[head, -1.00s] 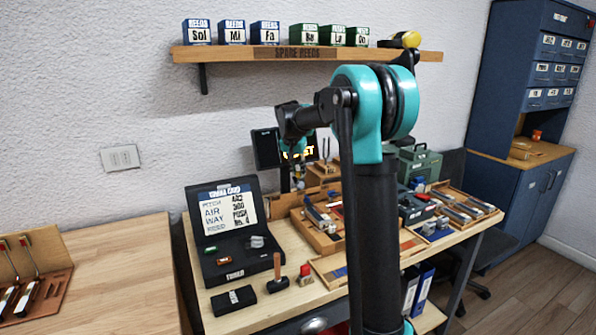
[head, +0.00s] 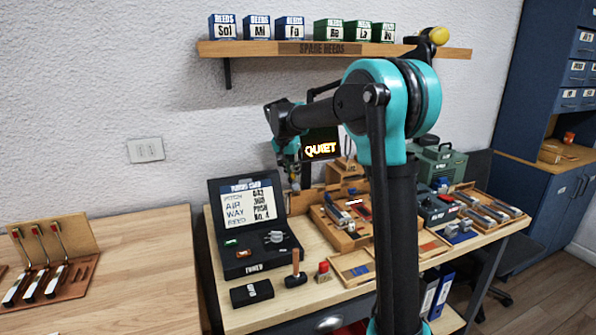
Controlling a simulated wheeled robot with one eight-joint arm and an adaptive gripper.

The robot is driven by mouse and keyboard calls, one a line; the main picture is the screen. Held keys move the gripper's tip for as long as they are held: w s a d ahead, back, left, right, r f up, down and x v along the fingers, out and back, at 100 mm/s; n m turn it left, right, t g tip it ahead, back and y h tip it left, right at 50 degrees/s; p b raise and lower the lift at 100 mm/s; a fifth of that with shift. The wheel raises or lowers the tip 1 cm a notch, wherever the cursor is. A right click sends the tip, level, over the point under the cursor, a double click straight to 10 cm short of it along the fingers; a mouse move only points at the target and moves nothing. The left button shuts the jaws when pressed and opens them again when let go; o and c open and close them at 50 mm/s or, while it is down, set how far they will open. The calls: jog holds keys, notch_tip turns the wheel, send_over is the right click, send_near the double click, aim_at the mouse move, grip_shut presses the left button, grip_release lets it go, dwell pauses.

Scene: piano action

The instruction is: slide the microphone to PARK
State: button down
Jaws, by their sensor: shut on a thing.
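My gripper (head: 293,178) hangs at the end of my arm, beside the dark display and behind the tuning card's open lid. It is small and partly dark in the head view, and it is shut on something. The thing in its jaws is too small to make out clearly; it may be the microphone or its slider. No PARK mark can be read. The dark display (head: 320,146) stands just right of the gripper and reads QUIET in glowing letters.
An open black case (head: 247,215) with a card stands left on the bench. A wooden tool box (head: 340,222), a small hammer (head: 296,270) and a black block (head: 251,292) are close by. A shelf of reed boxes (head: 335,50) hangs above.

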jog(key=shift+a, duration=0.2)
jog(key=c, duration=1.4)
grip_release()
jog(key=shift+s, duration=0.1)
jog(key=shift+o, duration=0.2)
jog(key=v, duration=1.2)
